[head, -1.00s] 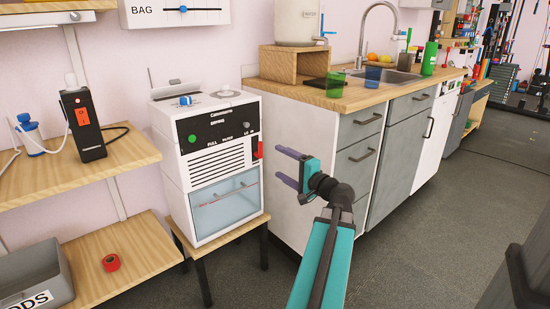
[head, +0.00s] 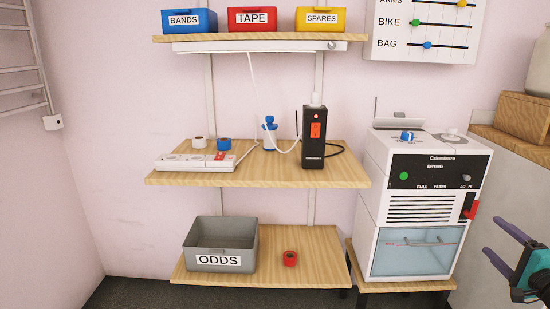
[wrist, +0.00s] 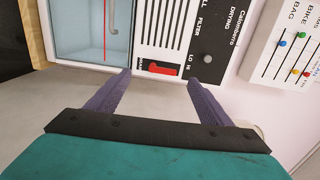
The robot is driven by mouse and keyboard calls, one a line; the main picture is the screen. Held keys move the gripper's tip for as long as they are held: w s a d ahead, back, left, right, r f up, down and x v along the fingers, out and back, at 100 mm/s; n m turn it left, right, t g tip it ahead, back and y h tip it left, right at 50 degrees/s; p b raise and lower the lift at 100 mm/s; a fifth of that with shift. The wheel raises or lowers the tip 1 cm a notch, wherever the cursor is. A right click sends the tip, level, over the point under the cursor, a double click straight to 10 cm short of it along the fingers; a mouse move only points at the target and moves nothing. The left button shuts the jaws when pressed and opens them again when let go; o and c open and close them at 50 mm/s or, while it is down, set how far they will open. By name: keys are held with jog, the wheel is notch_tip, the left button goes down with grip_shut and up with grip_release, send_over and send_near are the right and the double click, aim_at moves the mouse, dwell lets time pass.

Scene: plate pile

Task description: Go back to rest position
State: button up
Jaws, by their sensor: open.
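My gripper (head: 505,257) shows at the right edge of the head view, to the right of the white drying machine (head: 431,210). Its two purple fingers are spread apart with nothing between them. In the wrist view the gripper (wrist: 157,82) is open and faces the machine's front. The machine's red lever (wrist: 163,70) is just beyond the fingertips there, apart from them as far as I can tell. The lever also shows on the machine's right side in the head view (head: 471,208). Most of my arm is outside the head view.
Wall shelves (head: 250,178) hold a black device (head: 313,138), a power strip (head: 195,163) and tape rolls. A grey ODDS bin (head: 220,245) and red tape (head: 290,258) are on the lower shelf. The machine stands on a small table (head: 400,287). A counter (head: 510,137) is at the right.

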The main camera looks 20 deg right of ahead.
jog(key=w+a+f+n+g+y+p, duration=0.35)
jog(key=w+a+f+p, duration=0.25)
jog(key=w+a+f, duration=0.5)
jog(key=w+a+f+n+g+y+p, duration=0.4)
jog(key=w+a+f, duration=0.35)
jog(key=a, duration=0.85)
jog(key=s+a+f+n+g+y+p, duration=0.1)
jog(key=s+a+f+n+g+p, duration=0.2)
jog(key=a, duration=0.5)
jog(key=s+a+f+n+g+y+p, duration=0.1)
jog(key=s+a+f+g+p, duration=0.3)
jog(key=a, duration=0.5)
jog(key=s+a+f+n+g+y+p, duration=0.15)
jog(key=a+f+p, duration=0.25)
jog(key=a, duration=0.4)
jog(key=s+a+f+n+g+h+p, duration=0.1)
jog(key=s+a+n+g+h+p, duration=0.2)
jog(key=s, duration=0.6)
jog(key=s+a+f+n+g+h+p, duration=0.1)
jog(key=s+a+n+g+h+p, duration=0.1)
jog(key=s+a+n+p, duration=0.3)
jog(key=shift+s+g+h+p, duration=0.4)
jog(key=shift+s+g+p, duration=0.25)
jog(key=shift+s, duration=1.45)
jog(key=shift+r, duration=0.1)
